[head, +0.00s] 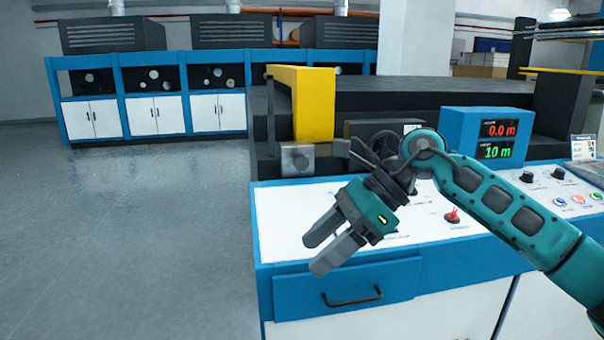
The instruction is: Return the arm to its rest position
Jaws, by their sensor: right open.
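My right gripper (331,246) is at the end of the teal arm that comes in from the right. Its two grey fingers are apart with nothing between them, pointing down and left. It hangs in front of the control panel (284,218) of the machine, above the blue drawer (345,290). Part of the panel is hidden behind the gripper and arm. My left gripper does not show.
A blue display box (487,132) reads 0.0 m and 10 m. A red switch (453,215) and several buttons sit on the panel. A yellow block (312,104) stands at the machine's left end. Open grey floor (130,230) lies left, with blue cabinets (215,95) behind.

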